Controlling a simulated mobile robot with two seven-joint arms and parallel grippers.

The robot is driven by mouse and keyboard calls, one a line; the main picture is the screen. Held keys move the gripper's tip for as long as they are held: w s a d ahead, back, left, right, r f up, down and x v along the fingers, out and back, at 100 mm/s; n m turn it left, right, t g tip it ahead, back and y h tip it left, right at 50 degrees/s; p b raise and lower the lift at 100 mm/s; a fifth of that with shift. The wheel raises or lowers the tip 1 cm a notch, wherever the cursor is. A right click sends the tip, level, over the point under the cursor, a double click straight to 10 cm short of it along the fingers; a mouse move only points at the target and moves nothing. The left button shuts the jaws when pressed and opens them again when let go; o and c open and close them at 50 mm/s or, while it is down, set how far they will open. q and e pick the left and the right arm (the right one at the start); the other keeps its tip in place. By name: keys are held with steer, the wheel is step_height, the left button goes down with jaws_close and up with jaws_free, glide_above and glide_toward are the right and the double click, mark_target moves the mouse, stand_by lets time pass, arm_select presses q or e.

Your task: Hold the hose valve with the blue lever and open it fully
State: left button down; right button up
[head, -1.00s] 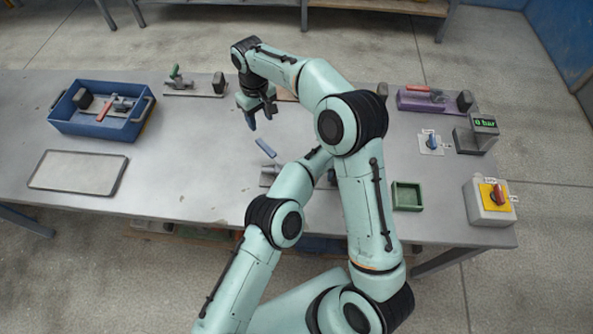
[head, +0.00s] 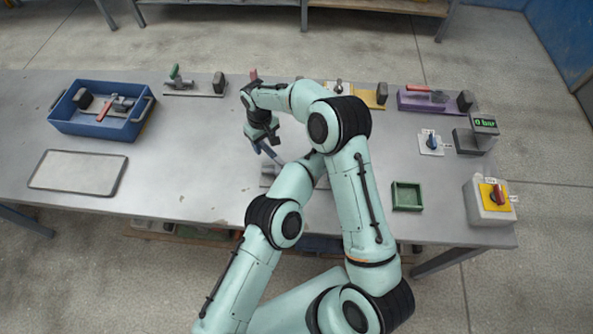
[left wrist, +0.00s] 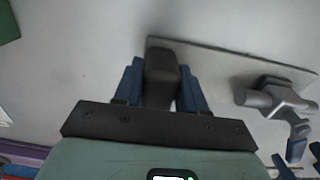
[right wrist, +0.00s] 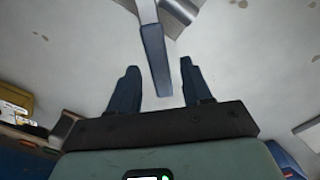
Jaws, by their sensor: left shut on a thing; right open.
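The hose valve has a grey body (head: 268,176) and a blue lever (head: 274,156), and sits near the table's middle. My left gripper (left wrist: 160,85) is shut on the dark block (left wrist: 160,70) at one end of the valve's base plate (left wrist: 225,62); in the head view my arms hide this grip. The valve body (left wrist: 272,97) shows beside it in the left wrist view. My right gripper (head: 262,143) is open at the lever's free end. In the right wrist view the blue lever (right wrist: 154,52) reaches between its open fingers (right wrist: 160,85), with gaps on both sides.
A blue bin (head: 90,127) with a red-levered valve stands left, a green-levered valve (head: 176,77) behind. A purple fixture (head: 420,102), blue knob (head: 432,142), display (head: 484,124), red-knob box (head: 489,202) and green tray (head: 407,195) are right. A grey tray (head: 78,172) lies front left.

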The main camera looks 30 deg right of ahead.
jaws_close()
steer(key=shift+a, duration=0.1)
steer(key=s+a+n, duration=0.4)
steer(key=a+n, duration=0.1)
steer(key=n, duration=0.4)
stand_by(0.5)
steer(key=shift+r, duration=0.1)
stand_by(0.3)
